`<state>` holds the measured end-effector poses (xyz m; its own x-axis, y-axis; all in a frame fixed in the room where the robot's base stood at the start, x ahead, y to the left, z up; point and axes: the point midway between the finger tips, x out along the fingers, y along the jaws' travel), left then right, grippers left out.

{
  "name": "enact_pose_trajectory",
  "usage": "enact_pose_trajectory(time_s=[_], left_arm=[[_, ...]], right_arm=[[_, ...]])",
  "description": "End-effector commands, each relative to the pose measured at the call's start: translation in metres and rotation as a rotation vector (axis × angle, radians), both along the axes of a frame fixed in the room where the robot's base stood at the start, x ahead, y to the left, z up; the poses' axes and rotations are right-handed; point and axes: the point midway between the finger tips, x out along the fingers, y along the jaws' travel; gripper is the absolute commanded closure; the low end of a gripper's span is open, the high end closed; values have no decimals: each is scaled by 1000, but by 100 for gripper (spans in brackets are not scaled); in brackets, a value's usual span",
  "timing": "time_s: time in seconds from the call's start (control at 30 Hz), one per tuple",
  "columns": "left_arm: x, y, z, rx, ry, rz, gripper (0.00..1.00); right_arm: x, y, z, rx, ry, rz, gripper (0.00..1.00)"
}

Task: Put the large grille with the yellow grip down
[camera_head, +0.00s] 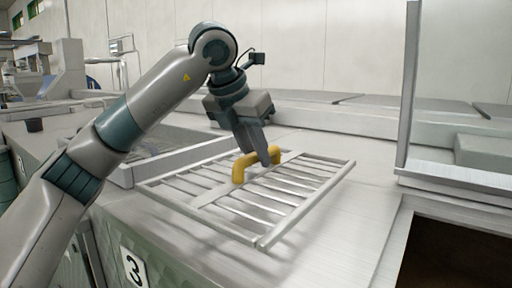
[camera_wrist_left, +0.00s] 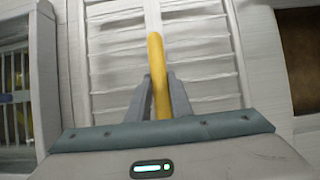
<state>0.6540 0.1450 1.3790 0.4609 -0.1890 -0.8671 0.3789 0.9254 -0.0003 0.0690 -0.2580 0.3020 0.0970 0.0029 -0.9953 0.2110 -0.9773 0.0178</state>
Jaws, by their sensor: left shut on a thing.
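The large grille (camera_head: 299,203) is a pale metal frame with several bars and a yellow grip (camera_head: 239,172) on its central strip. It is over the light metal worktop (camera_head: 330,248), with its near corner apparently a little above the surface. My left gripper (camera_head: 270,158) is shut on the yellow grip from above. In the left wrist view the yellow grip (camera_wrist_left: 156,62) runs between the two fingers (camera_wrist_left: 158,98), with the grille's bars (camera_wrist_left: 197,40) beyond it. My right gripper is in neither view.
A shallow metal-walled bin (camera_head: 127,172) stands left of the grille, partly behind my arm. A dark rectangular opening (camera_head: 455,258) with an upright metal post (camera_head: 408,85) lies to the right. Bare worktop lies between grille and opening.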

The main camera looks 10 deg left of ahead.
Motion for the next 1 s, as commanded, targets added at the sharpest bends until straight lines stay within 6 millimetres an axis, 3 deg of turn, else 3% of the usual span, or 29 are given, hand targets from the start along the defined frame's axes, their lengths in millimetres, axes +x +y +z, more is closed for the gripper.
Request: enact_pose_trajectory(time_s=[0.17, 0.57, 0.83, 0.87, 0.9, 0.93, 1.0], left_arm=[[0, 0, 1, -3, -4, 0, 100], [0, 0, -32, -2, -2, 0, 100], [0, 0, -35, -2, -3, 0, 100], [0, 0, -38, 0, 1, 0, 79], [0, 0, -38, 0, 1, 0, 69], [0, 0, -38, 0, 1, 0, 62], [0, 0, -38, 0, 1, 0, 62]], right_arm=[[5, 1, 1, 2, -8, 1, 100], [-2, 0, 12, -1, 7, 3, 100], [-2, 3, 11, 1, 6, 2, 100], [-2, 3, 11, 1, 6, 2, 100], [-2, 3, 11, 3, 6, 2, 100], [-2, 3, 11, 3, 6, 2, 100], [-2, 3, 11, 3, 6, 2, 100]])
